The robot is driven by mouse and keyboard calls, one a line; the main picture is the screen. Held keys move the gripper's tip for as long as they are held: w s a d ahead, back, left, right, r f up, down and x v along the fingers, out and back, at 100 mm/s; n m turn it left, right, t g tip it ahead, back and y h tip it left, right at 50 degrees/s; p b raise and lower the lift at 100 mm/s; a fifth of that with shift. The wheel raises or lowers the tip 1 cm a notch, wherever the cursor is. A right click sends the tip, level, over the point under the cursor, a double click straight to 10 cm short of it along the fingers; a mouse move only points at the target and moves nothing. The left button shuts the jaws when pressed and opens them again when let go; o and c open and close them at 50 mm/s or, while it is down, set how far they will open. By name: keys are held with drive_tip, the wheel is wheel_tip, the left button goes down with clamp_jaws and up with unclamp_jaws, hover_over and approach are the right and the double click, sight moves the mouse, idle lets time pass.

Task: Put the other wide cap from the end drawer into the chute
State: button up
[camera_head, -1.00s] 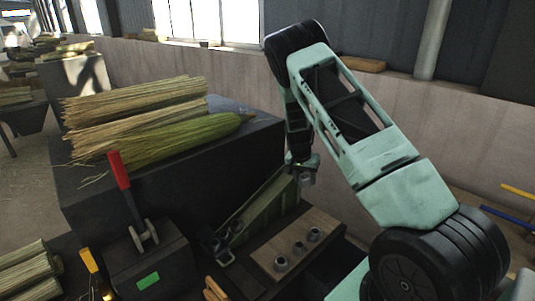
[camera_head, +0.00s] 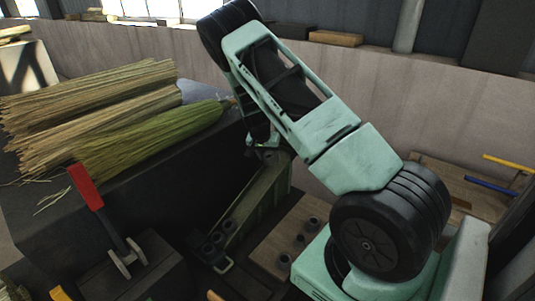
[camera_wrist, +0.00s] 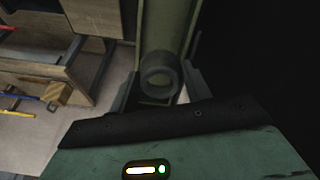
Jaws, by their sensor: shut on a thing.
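My gripper (camera_wrist: 162,88) is shut on a dark grey ring-shaped wide cap (camera_wrist: 160,73), seen between its fingers in the wrist view. The cap is in front of the olive-green chute (camera_wrist: 165,25); I cannot tell whether it touches it. In the head view, my gripper (camera_head: 264,150) is at the upper end of the sloping chute (camera_head: 257,198), and the held cap is not clear there. Several dark round caps (camera_head: 214,240) sit at the chute's lower end. In the wrist view, a wooden drawer unit (camera_wrist: 45,70) stands at left.
A wooden board (camera_head: 270,245) with several short grey cylinders lies right of the chute. Straw bundles (camera_head: 90,100) lie on a dark block left of it. A red-handled lever (camera_head: 85,187) rises at front left. A low wall (camera_head: 440,110) runs behind.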

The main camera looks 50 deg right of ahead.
drive_tip(key=b, duration=0.2)
hover_over(272, 176)
drive_tip(key=a, duration=0.1)
drive_tip(key=f, duration=0.3)
drive_tip(key=w+f, duration=0.1)
drive_tip(key=f, duration=0.1)
drive_tip(key=shift+s+a+f+b, duration=0.25)
drive_tip(key=shift+s+f+b, duration=0.1)
drive_tip(key=shift+f+b, duration=0.1)
drive_tip(key=o, duration=1)
drive_tip(key=shift+w+d+r+p, duration=0.1)
drive_tip(key=shift+w+r+p, duration=0.05)
drive_tip(key=shift+r+p, duration=0.35)
drive_tip(key=shift+w+d+r+p, duration=0.1)
drive_tip(key=shift+r+p, duration=0.2)
drive_tip(key=shift+r, duration=0.3)
wheel_tip(272, 176, up, 6)
drive_tip(key=p, duration=0.3)
drive_tip(key=shift+w, duration=0.1)
